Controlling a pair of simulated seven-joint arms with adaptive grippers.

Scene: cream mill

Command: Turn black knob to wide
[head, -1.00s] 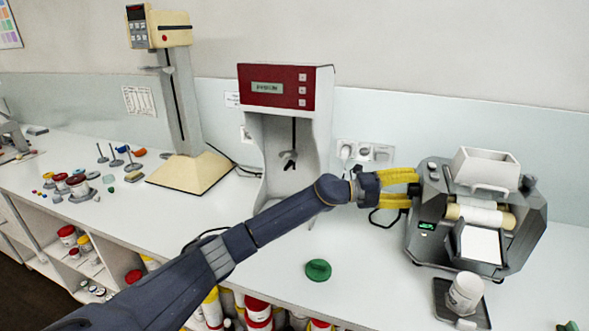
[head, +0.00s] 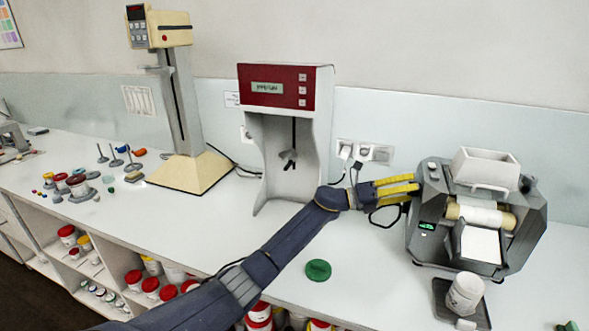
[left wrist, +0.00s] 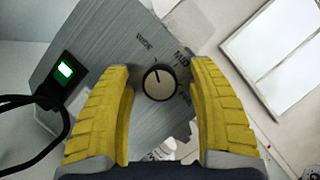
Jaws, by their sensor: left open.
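The knob is hidden in the head view. My right gripper is not in view.
A red-topped machine (head: 285,85) and cream stand (head: 190,172) are further left. A green lid (head: 318,270) lies on the counter. A white tub (head: 466,292) stands at front right.

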